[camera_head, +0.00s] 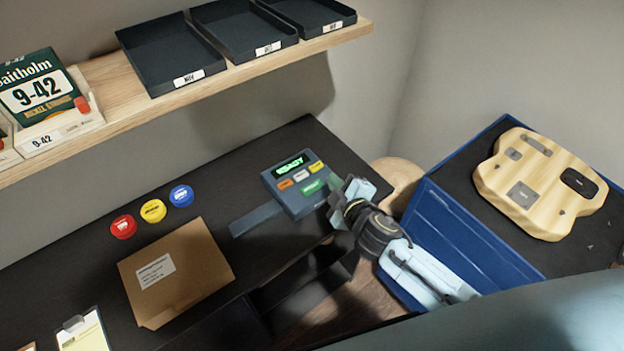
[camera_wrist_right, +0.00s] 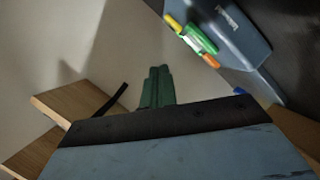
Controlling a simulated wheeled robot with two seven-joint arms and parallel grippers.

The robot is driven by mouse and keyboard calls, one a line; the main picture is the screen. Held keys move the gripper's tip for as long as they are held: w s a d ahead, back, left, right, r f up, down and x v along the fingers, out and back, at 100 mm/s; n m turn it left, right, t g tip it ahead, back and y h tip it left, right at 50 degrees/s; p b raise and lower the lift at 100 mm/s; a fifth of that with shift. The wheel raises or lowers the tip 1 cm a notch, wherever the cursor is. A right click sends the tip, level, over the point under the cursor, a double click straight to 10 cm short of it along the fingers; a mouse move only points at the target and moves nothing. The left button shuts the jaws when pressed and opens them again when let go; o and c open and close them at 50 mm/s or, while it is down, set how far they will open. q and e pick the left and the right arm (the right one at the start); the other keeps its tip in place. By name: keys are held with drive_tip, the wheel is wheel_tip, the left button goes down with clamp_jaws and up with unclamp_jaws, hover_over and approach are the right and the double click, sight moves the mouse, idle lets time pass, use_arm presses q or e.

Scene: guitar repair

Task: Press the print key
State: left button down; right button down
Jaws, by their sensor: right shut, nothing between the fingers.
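A dark grey label device (camera_head: 271,212) sits on the black bench, with a lit green display (camera_head: 290,165) that reads READY. Below the display are orange, white and yellow keys and a larger green key (camera_head: 313,187); the green key's lettering is too small to read. The device also shows at the top right of the right wrist view (camera_wrist_right: 243,48). My right gripper (camera_head: 336,190) is shut and empty, just right of the green key in the head view. Its closed fingers (camera_wrist_right: 157,88) appear apart from the device in the wrist view. My left gripper is not in view.
Red (camera_head: 123,226), yellow (camera_head: 153,211) and blue (camera_head: 181,195) round tubs and a cardboard package (camera_head: 176,273) lie left on the bench. A wooden shelf (camera_head: 118,108) with black trays is above. A blue cabinet (camera_head: 458,232) bearing a guitar body (camera_head: 541,183) stands right.

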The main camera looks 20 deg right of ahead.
drive_tip(key=w+a+r+n+g+y+p, duration=0.1)
drive_tip(key=w+a+r+n+y, duration=0.3)
drive_tip(key=n, duration=0.4)
drive_tip(key=w+a+r+n+g+y+p, duration=0.1)
drive_tip(key=a+r+n+y, duration=0.45)
drive_tip(key=n, duration=0.25)
drive_tip(key=d+f+n+g+h, duration=0.3)
drive_tip(key=d+n+g, duration=0.3)
drive_tip(key=n, duration=0.4)
drive_tip(key=shift+w+d+f+g+p, duration=0.25)
drive_tip(key=shift+d+f+g+p, duration=0.15)
drive_tip(key=shift+f+g, duration=0.3)
drive_tip(key=shift+f, duration=0.25)
drive_tip(key=b, duration=0.7)
hover_over(316, 188)
wheel_tip(316, 188, down, 7)
drive_tip(key=shift+f, duration=0.2)
drive_tip(key=shift+f+b, duration=0.5)
drive_tip(key=shift+f, duration=0.05)
drive_tip(key=shift+f, duration=0.1)
